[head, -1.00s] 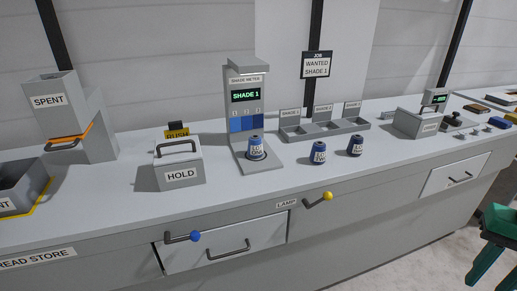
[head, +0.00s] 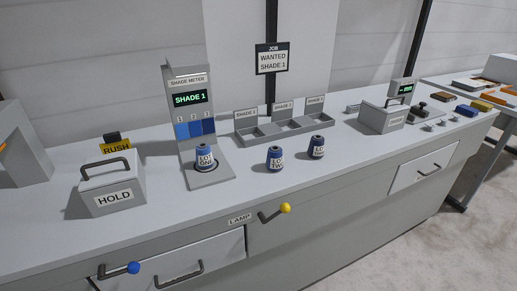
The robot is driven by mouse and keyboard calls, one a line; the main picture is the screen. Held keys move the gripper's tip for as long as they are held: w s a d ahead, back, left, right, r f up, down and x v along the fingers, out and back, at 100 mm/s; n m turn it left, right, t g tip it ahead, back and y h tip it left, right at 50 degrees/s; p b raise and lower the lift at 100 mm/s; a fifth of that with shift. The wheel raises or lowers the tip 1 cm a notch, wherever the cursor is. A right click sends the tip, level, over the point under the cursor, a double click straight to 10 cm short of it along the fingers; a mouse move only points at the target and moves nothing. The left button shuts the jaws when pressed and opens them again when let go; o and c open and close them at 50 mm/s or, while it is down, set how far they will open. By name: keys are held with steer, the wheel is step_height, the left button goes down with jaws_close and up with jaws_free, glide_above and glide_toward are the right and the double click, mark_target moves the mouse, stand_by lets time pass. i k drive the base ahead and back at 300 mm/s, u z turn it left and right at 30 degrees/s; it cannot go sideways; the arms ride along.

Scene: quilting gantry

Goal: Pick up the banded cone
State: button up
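Three small blue cones with white labels stand upright on the grey bench. One cone (head: 205,158), labelled LOT ONE, stands on the foot of the shade meter (head: 187,82) and looks lighter blue. A second cone (head: 275,159), labelled LOT TWO, stands on the open bench to its right. A third, darker cone (head: 317,147) stands further right, its label too small to read. I cannot tell which one is meant by banded; the labels wrap their sides like bands. The meter display reads SHADE 1. My gripper is not in view.
A three-bay tray (head: 285,130) stands behind the cones, below the job sign (head: 272,58) reading WANTED SHADE 1. The HOLD box (head: 112,190) is at left, a lidded box (head: 381,116) at right. Bench top (head: 250,190) in front of the cones is clear.

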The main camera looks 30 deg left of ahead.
mark_target(205, 159)
steer(key=z, duration=1.6)
steer(key=k, duration=2.5)
steer(key=u, duration=1.9)
steer(key=i, duration=0.85)
